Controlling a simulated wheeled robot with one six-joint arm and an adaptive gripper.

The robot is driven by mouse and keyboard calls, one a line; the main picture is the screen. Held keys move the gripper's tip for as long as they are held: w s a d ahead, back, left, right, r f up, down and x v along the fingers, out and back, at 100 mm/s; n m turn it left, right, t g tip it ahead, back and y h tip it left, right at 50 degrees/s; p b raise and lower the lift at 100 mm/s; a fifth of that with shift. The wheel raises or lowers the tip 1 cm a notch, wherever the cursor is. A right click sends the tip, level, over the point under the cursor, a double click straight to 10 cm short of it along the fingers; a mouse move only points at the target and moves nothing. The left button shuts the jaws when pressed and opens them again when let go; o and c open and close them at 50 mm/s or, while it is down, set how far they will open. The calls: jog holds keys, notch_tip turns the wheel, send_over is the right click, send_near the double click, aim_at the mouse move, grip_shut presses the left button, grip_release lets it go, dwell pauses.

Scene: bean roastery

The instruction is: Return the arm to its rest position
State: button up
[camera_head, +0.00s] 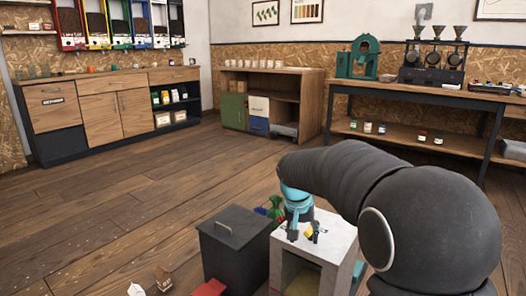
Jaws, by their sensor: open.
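My arm is the dark, ribbed arm that reaches in from the lower right. Its light blue wrist end bends down over a white box-like stand. My gripper (303,236) is at the end of the wrist, pointing down at the top of the white stand (341,246). Its fingers are apart and I see nothing held between them. They are small in the picture, and I cannot tell whether they touch the stand's top.
A dark lidded bin (232,262) stands left of the white stand. Small green and red items (272,211) show behind them. A red object (209,287) and small house-shaped pieces (162,278) are on the floor. Cabinets (112,108) and a workbench (430,95) line the walls. The middle floor is clear.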

jog(key=s+d+r+n+t+p, duration=0.1)
jog(key=s+r+p, duration=0.1)
jog(key=s, duration=0.8)
jog(key=s+d+r+n+t+y+p, duration=0.1)
jog(key=s+r, duration=0.3)
jog(key=s, duration=0.6)
jog(key=s+d+r+n+t+y+p, duration=0.1)
jog(key=s+r, duration=0.3)
jog(key=s, duration=0.6)
jog(key=shift+s+d+p, duration=0.35)
jog(key=shift+d+p, duration=0.4)
jog(key=shift+p, duration=0.15)
jog(key=shift+f, duration=0.1)
